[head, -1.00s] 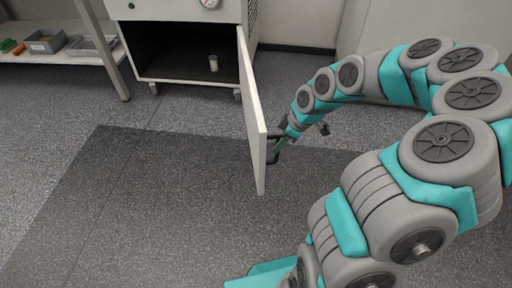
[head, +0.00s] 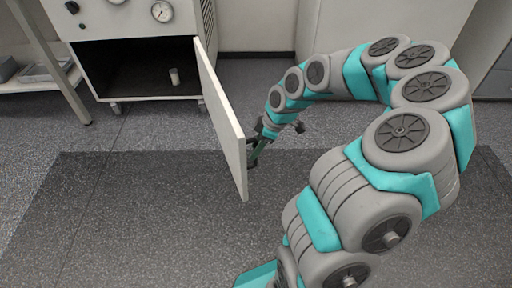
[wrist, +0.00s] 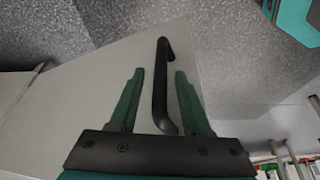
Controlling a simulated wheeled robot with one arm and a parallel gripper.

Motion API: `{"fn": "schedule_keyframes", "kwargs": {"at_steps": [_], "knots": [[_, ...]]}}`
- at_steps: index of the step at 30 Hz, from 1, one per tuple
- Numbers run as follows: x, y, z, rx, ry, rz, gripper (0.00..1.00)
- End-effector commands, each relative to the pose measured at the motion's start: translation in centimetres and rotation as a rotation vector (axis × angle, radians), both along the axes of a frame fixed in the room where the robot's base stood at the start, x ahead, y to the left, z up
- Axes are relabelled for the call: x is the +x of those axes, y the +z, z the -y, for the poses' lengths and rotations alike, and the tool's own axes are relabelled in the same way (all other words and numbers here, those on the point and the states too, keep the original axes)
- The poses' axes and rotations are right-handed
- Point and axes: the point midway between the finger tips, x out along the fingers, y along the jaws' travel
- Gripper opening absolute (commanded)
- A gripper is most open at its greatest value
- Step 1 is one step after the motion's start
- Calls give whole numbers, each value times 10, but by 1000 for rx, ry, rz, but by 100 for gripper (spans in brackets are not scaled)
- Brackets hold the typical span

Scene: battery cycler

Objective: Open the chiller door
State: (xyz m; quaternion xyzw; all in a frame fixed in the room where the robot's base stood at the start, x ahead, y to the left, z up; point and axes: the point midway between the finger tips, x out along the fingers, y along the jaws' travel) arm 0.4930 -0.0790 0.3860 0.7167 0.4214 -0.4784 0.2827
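The chiller door (head: 222,115) stands wide open, swung out toward me from the right side of the white chiller cabinet (head: 140,22). Its outer face (wrist: 90,105) fills much of the wrist view. The black bar handle (wrist: 161,85) runs between the two green fingers of my gripper (wrist: 159,74). The fingers are apart, with a visible gap on each side of the handle. In the head view my gripper (head: 255,150) is at the outer side of the door near its free edge, partly hidden by the door.
A small whitish cylinder (head: 174,77) stands inside the dark chiller compartment (head: 130,68). A bench with a lower shelf (head: 30,84) and trays is at the left. The floor in front of the door (head: 120,215) is clear.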

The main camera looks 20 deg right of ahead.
Motion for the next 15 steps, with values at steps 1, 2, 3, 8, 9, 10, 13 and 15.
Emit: {"fn": "schedule_keyframes", "kwargs": {"at_steps": [1,2,3,8,9,10,13,15], "knots": [[0,0,0,0,0,0,50],[0,0,0,0,0,0,50],[0,0,0,0,0,0,50],[0,1,0,0,0,1,50],[0,2,1,0,0,1,50],[0,3,1,0,0,1,50],[-1,9,4,-1,-2,3,50],[-1,17,6,-1,-3,4,50]]}}
